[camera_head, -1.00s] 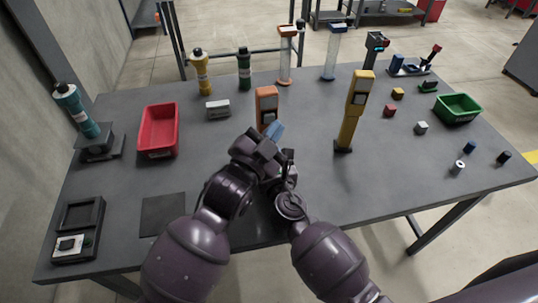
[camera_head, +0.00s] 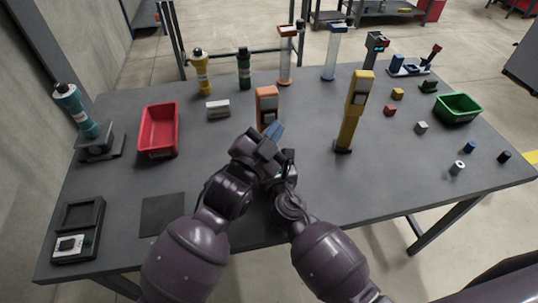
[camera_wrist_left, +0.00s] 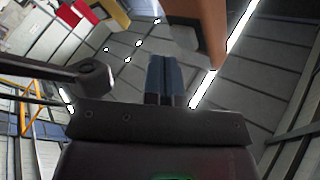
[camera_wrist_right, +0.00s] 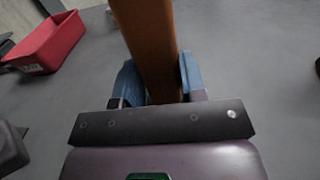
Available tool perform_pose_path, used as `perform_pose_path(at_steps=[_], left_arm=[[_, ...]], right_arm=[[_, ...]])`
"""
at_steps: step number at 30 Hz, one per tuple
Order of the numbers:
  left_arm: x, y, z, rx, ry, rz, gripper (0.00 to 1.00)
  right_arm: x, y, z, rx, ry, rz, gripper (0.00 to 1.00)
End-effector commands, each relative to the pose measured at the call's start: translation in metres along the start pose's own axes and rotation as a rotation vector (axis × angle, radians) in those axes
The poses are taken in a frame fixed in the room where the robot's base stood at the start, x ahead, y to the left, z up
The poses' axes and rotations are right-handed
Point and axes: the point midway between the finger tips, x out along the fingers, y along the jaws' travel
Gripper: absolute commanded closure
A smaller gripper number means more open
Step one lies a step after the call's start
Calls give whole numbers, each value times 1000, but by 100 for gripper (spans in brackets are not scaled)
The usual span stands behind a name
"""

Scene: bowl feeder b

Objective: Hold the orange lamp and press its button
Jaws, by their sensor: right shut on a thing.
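The orange lamp (camera_head: 267,98) stands upright near the middle of the table, its lower part hidden behind my arms in the head view. My right gripper (camera_wrist_right: 159,76) is shut on the lamp's orange body (camera_wrist_right: 155,40), one blue finger on each side. In the head view, this gripper is mostly hidden. My left gripper (camera_head: 273,131) is close in front of the lamp, its blue fingers together with nothing between them. In the left wrist view its fingertips (camera_wrist_left: 166,62) are beside the lamp (camera_wrist_left: 205,25). Contact cannot be told, and I cannot make out the button.
A yellow lamp-like post (camera_head: 354,110) stands to the right on the grey table (camera_head: 220,150). A red bin (camera_head: 160,130) is at the left and a green bin (camera_head: 459,108) at the far right. Several small blocks lie at the right. Bottles and posts line the back.

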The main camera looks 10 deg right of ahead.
Motion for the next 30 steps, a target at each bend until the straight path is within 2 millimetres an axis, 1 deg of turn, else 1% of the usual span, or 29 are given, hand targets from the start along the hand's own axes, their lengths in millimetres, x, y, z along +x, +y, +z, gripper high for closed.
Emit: perform_pose_path(at_steps=[1,11,21,30], left_arm=[[0,0,0,0,0,0,100],[0,0,1,0,0,0,100],[6,-4,6,1,-1,1,100],[7,-4,6,0,-1,0,100]], right_arm=[[-1,-1,-3,-1,5,-1,100],[-1,-1,-3,-1,5,-1,100],[-1,-1,-3,-1,5,-1,100],[-1,-1,-3,-1,5,-1,100]])
